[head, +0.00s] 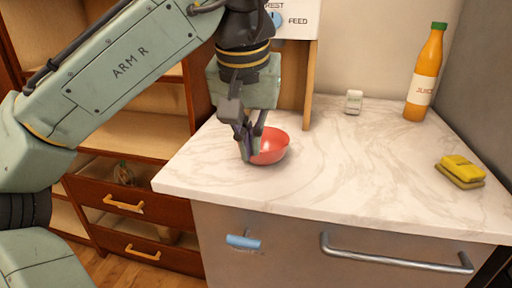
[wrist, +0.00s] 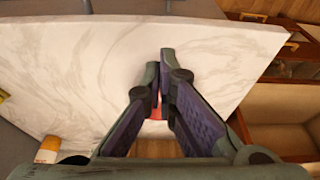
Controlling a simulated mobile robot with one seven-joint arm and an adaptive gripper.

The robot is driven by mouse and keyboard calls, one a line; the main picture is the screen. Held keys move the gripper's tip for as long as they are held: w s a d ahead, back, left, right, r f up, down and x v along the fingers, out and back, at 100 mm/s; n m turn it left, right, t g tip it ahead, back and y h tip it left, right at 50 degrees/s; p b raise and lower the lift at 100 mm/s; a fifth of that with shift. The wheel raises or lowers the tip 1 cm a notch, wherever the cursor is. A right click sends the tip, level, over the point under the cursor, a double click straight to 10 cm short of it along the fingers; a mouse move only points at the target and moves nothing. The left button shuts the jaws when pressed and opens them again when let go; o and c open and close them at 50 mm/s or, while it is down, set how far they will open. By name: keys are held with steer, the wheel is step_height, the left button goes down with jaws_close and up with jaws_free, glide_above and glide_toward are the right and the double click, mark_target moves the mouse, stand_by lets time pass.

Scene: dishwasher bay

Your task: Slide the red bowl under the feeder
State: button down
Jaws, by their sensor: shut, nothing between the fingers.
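The red bowl (head: 271,146) sits upright on the marble counter, left of its middle. My gripper (head: 248,157) is shut and empty, pointing down at the left front side of the bowl and hiding part of it. Whether the fingers touch the bowl I cannot tell. In the wrist view my gripper (wrist: 164,75) has its fingertips close together, and a sliver of the red bowl (wrist: 156,104) shows between the fingers. The feeder (head: 297,20), a white box marked FEED on a wooden stand, is behind the bowl and partly hidden by my arm.
The marble counter (head: 350,175) is clear to the right of the bowl. A small white object (head: 353,102) and an orange juice bottle (head: 424,75) stand at the back. A yellow sponge (head: 460,171) lies at right. Below are a dishwasher handle (head: 395,259) and open drawers (head: 125,205).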

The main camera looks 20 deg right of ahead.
steer(key=x, duration=0.8)
steer(key=shift+w+f, duration=0.15)
steer(key=shift+f, duration=0.1)
steer(key=w+d, duration=0.1)
steer(key=w+d+p, duration=0.1)
steer(key=shift+w+f, duration=0.2)
steer(key=shift+w, duration=0.1)
steer(key=shift+w+d+f, duration=0.1)
steer(key=shift+w+d, duration=0.1)
steer(key=shift+w, duration=0.3)
